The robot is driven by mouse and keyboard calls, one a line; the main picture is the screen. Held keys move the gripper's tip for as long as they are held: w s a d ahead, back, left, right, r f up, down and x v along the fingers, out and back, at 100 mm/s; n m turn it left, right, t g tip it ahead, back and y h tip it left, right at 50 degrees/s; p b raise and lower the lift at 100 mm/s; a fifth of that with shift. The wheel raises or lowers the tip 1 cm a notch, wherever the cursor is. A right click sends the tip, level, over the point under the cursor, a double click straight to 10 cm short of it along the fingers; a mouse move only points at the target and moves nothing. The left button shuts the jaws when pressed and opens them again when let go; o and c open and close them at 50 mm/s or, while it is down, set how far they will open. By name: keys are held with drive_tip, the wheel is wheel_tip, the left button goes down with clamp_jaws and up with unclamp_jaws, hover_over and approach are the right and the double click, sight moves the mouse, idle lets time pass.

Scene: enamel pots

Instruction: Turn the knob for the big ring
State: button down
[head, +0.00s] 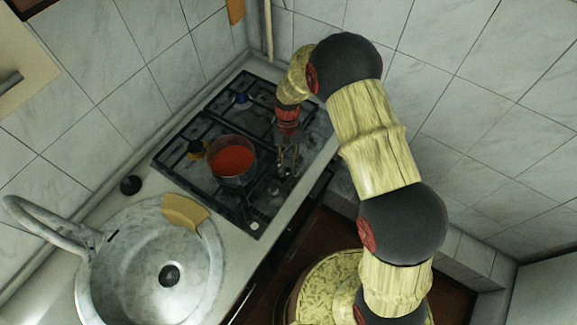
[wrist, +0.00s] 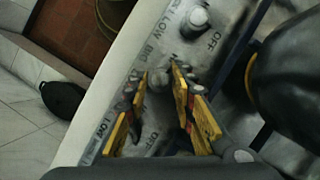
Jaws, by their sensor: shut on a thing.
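In the wrist view my gripper (wrist: 160,76) has its yellow fingers on both sides of a small grey knob (wrist: 158,80) on the hob's control panel, shut on it. The fingers partly hide the knob and the markings around it. A second pale knob (wrist: 195,18) stands farther up the panel, with an OFF mark beside it. The word BIG is printed on the panel between the two knobs. In the head view my gripper (head: 288,160) points down at the right side of the black hob (head: 190,138); the gripped knob cannot be made out there.
A pot with red contents (head: 232,160) stands on the hob, left of my gripper. A large dark rounded thing (wrist: 290,75) is close to the right finger in the wrist view. The round sink (head: 150,245) is at the lower left. Tiled walls (head: 470,110) rise behind.

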drive_tip(key=shift+a+n+h, duration=0.1)
drive_tip(key=shift+n+h, duration=0.3)
drive_tip(key=shift+n, duration=0.6)
drive_tip(key=c, duration=1.5)
unclamp_jaws()
drive_tip(key=shift+r, duration=0.1)
drive_tip(key=v, duration=1.1)
drive_tip(key=shift+w+r, duration=0.15)
drive_tip(key=shift+r, duration=0.25)
drive_tip(key=shift+a, duration=0.1)
